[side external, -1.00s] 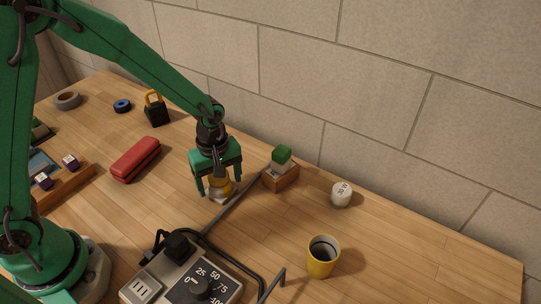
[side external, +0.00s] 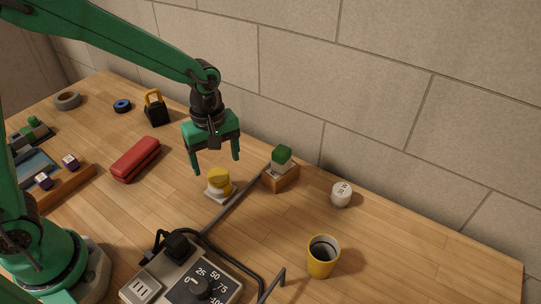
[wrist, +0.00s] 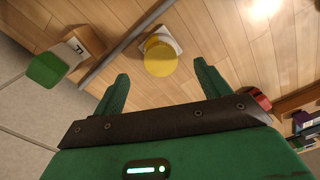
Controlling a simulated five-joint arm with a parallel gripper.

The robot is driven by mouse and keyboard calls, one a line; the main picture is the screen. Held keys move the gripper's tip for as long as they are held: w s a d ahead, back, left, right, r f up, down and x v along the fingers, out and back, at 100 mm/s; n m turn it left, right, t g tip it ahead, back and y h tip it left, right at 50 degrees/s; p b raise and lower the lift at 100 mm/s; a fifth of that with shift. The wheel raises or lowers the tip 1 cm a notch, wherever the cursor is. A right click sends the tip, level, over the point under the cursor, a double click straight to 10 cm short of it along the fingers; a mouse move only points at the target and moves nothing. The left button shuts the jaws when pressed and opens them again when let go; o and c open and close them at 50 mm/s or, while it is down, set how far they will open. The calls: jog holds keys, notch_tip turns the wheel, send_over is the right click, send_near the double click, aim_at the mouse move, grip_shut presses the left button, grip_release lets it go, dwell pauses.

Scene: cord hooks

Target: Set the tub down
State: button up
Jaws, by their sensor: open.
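The tub (side external: 218,180) is a small round thing with a yellow top. It stands upright on a pale square pad (side external: 212,195) on the wooden table. In the wrist view the yellow tub (wrist: 159,58) sits over the pale pad (wrist: 176,38), which shows past its far side. My gripper (side external: 216,164) is open and empty just above the tub, pointing down. In the wrist view the tub lies beyond and between the fingertips, apart from both. The tub's lower part is mostly hidden in the wrist view.
A grey rod (side external: 231,207) runs close beside the pad. A wooden block with a green-topped piece (side external: 281,176) stands right of it. A red case (side external: 135,159) lies left, a dial box (side external: 178,283) in front. A white tub (side external: 341,194) and yellow cup (side external: 322,257) stand right.

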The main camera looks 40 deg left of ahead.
aim_at(218, 176)
jog(key=shift+r, duration=2.45)
jog(key=s+a+r+m+t, duration=0.5)
jog(key=s+a+r+m, duration=0.5)
jog(key=s+m, duration=0.2)
jog(key=shift+s+a+m+t, duration=0.15)
jog(key=shift+s+m+t, duration=0.2)
jog(key=shift+s, duration=0.9)
